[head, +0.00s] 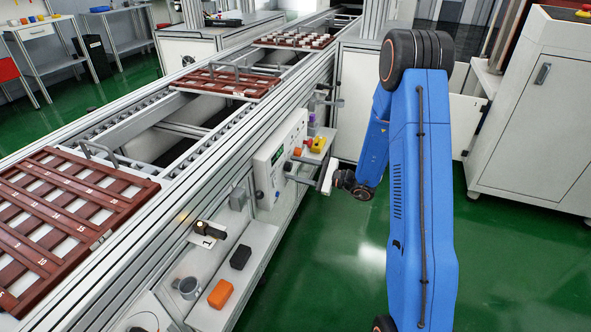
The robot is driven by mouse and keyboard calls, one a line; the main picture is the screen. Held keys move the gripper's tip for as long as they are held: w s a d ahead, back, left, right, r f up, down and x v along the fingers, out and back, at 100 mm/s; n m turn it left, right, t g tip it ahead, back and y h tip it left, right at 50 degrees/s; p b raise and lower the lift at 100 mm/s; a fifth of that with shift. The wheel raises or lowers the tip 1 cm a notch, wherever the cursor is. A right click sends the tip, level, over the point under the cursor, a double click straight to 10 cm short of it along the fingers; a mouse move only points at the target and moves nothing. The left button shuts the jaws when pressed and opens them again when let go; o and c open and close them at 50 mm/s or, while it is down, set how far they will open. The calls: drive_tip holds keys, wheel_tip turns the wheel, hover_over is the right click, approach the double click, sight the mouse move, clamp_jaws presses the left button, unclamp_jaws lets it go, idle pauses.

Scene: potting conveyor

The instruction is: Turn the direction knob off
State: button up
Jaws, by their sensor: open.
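A pale control panel (268,172) is fixed to the side of the conveyor, with a small display and small controls on its face. My gripper (293,169) is in front of the panel's right part, its fingers pointing left at the panel and spread apart. A dark round control shows near the fingertips, but I cannot tell whether it is the direction knob or whether the fingers touch it. The direction knob's setting is too small to read and may be hidden by the gripper.
An orange piece (297,151) and a yellow box (318,145) are just behind my gripper. Brown trays (150,187) sit on the conveyor. Green floor (310,280) is clear at front.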

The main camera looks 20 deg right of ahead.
drive_tip(key=v, duration=1.7)
drive_tip(key=s+a+r+n+g+h, duration=0.2)
drive_tip(key=s+a+r+n+g, duration=0.4)
drive_tip(key=s, duration=0.3)
drive_tip(key=s+a+r+n+g+h, duration=0.2)
drive_tip(key=s+a+r+n+g, duration=0.3)
drive_tip(key=s+a, duration=0.45)
drive_tip(key=s+d+r+n+t+h, duration=0.2)
drive_tip(key=s+d+r+n+h, duration=0.1)
drive_tip(key=s, duration=0.4)
drive_tip(key=s+d+r+n+t+h, duration=0.3)
drive_tip(key=s+d+r+n+h, duration=0.1)
drive_tip(key=s+h, duration=0.3)
drive_tip(key=shift+s+d+r+h, duration=0.25)
drive_tip(key=shift+s+d+h, duration=0.05)
drive_tip(key=shift+d, duration=0.4)
